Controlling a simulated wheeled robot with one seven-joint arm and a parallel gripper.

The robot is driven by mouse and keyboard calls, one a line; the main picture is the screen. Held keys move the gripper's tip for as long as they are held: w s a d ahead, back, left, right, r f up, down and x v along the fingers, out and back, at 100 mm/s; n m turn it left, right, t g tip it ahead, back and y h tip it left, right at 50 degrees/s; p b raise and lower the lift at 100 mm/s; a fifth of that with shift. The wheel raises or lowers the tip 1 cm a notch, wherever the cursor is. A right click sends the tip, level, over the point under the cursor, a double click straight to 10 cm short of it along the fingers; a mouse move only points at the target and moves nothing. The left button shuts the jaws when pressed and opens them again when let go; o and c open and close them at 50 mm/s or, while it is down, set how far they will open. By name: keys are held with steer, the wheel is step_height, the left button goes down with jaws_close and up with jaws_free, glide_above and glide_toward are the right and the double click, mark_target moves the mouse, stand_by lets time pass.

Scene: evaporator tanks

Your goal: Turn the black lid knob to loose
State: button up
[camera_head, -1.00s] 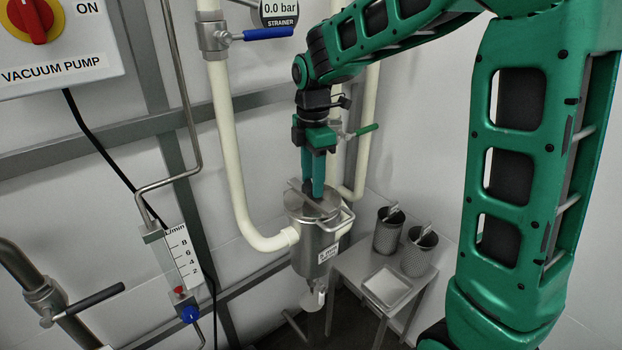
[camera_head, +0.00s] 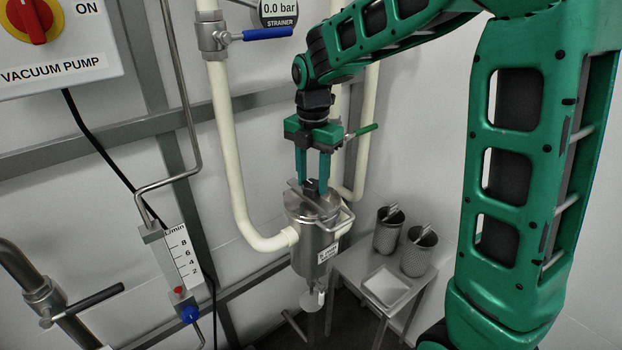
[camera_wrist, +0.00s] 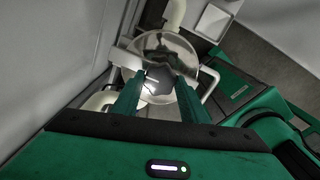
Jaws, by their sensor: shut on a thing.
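The strainer (camera_head: 310,243) is a shiny steel canister with a round steel lid (camera_head: 325,207), below the middle of the head view. The black lid knob (camera_head: 312,184) sits on top of the lid, mostly between my fingers. My gripper (camera_head: 312,180) points straight down with its two green fingers on either side of the knob, shut on it. In the wrist view the round lid (camera_wrist: 184,48) shows beyond my fingers (camera_wrist: 160,92). The knob's exact angle is hard to read.
A bent handle (camera_head: 343,220) stands out at the lid's right. Cream pipes (camera_head: 228,165) and a blue-handled valve (camera_head: 268,34) are close by. A small steel table (camera_head: 365,300) at the right holds perforated baskets (camera_head: 418,252) and a white tray (camera_head: 388,288).

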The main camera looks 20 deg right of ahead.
mark_target(312, 183)
steer(key=shift+w+r, duration=0.1)
steer(key=shift+w, duration=0.15)
steer(key=o, duration=1)
steer(key=shift+o, duration=0.2)
steer(key=shift+s, duration=0.1)
step_height(312, 183, up, 11)
steer(key=shift+f, duration=0.2)
